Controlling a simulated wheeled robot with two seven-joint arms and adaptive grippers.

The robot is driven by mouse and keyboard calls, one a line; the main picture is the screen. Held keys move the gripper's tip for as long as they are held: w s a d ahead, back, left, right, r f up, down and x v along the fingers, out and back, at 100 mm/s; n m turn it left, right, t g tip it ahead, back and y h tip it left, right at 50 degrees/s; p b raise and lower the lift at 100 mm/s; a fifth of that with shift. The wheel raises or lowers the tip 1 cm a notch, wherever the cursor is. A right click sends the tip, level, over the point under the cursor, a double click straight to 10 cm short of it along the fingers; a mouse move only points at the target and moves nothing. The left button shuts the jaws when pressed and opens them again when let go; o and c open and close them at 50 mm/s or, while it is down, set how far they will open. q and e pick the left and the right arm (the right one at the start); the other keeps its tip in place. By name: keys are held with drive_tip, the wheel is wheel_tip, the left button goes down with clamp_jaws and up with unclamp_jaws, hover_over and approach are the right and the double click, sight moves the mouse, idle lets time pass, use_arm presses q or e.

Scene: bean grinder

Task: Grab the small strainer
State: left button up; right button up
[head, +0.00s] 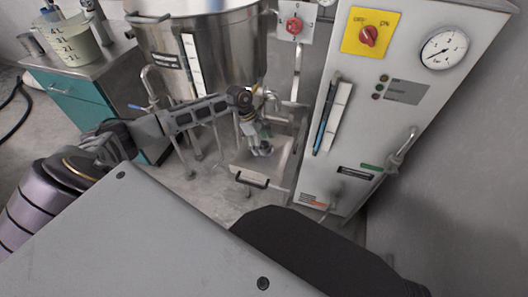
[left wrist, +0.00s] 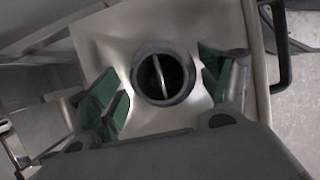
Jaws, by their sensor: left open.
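A round grey ring (left wrist: 138,75) with a dark opening and a light bar across it sits in the middle of a square metal tray (left wrist: 100,40) in the left wrist view. It looks like the small strainer, though I cannot be sure. In the head view a small grey piece (head: 262,151) shows on the tray (head: 277,166), below my left gripper (head: 258,135). My left gripper (left wrist: 166,84) is open and empty, its green-padded fingers on either side of the ring. I cannot tell whether they touch it. My right gripper is not in view.
The tray has a dark handle (head: 251,180) at its front. A large steel vat (head: 225,50) stands behind, and a grey control cabinet (head: 400,110) with a gauge stands close to the right. A teal cabinet (head: 85,105) with a measuring jug (head: 72,40) is at left.

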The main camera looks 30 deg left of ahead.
use_arm(q)
drive_tip(key=c, duration=1.4)
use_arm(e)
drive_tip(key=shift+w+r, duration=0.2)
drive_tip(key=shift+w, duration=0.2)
use_arm(q)
drive_tip(key=shift+r, duration=0.1)
drive_tip(key=shift+r, duration=0.5)
wheel_tip(320, 180, up, 9)
drive_tip(key=p, duration=0.2)
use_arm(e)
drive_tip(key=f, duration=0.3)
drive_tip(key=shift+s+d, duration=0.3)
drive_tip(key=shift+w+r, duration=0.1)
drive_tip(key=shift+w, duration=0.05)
